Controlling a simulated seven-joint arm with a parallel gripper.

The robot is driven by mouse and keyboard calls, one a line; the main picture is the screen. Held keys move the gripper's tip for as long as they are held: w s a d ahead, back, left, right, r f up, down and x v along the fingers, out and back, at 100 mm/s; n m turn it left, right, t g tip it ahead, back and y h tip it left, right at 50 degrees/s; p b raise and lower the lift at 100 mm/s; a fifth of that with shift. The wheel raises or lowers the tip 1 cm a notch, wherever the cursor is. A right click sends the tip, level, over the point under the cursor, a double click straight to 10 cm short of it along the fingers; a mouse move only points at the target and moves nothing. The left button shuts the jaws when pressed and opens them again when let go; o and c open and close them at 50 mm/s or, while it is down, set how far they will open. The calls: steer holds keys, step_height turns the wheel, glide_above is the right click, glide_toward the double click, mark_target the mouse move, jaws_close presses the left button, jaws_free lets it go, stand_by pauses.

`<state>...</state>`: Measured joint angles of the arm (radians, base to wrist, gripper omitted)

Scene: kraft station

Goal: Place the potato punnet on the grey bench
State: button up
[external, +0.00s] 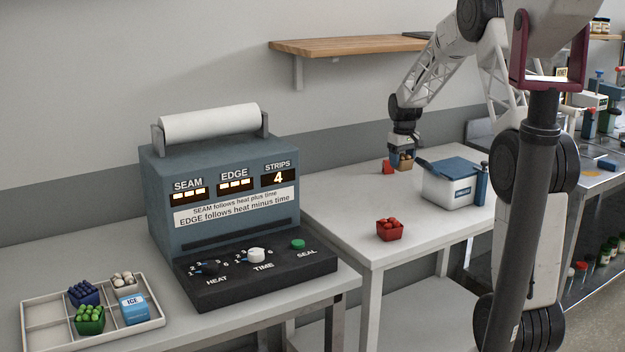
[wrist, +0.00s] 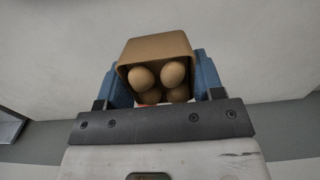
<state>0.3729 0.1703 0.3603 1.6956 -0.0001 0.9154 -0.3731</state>
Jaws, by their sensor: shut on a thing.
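The potato punnet (wrist: 158,50) is a tan box with several brown potatoes in it. It sits between the two blue fingers of my gripper (wrist: 160,85) in the wrist view. In the external view my gripper (external: 402,152) points down over the far part of the grey bench (external: 345,212), shut on the punnet (external: 403,164). The punnet is at or just above the bench top; I cannot tell whether it touches.
A small red item (external: 387,167) is close left of the punnet. A white cooler with a blue lid (external: 450,190) stands to the right. A red punnet (external: 390,230) is near the front edge. The sealing machine (external: 220,200) and a divided tray (external: 45,312) are on the left bench.

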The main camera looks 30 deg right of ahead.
mark_target(402, 155)
steer(key=shift+f, duration=1.45)
steer(key=shift+f, duration=0.15)
steer(key=shift+f, duration=1.75)
steer(key=shift+f, duration=0.1)
steer(key=o, duration=1)
step_height(402, 155, up, 12)
steer(key=shift+r, duration=0.15)
